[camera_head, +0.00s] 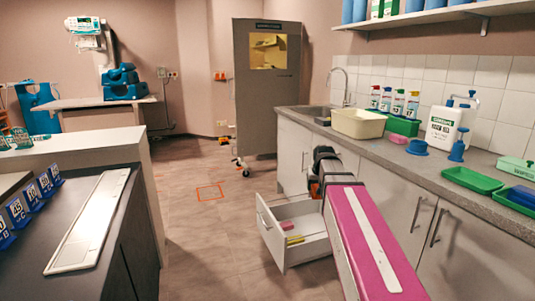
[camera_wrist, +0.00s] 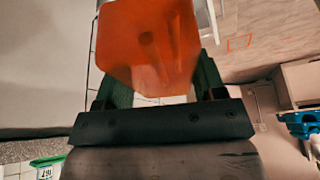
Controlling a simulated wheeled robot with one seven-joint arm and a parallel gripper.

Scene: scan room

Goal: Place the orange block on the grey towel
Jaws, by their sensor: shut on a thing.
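The orange block (camera_wrist: 148,45) fills the top middle of the wrist view, between the green fingers of my gripper (camera_wrist: 155,75). My gripper is shut on it. In the head view my gripper (camera_head: 318,178) is beside the counter front, at the right end of the open drawer, and a small bit of orange shows at its tip. My pink arm hides part of that area. I cannot make out a grey towel in either view.
The open white drawer (camera_head: 296,247) holds small pink and yellow things. The counter (camera_head: 400,160) bears a cream basin (camera_head: 358,124), spray bottles, a white canister (camera_head: 444,130) and green trays. A dark-topped bench (camera_head: 75,205) stands at left. The floor between is clear.

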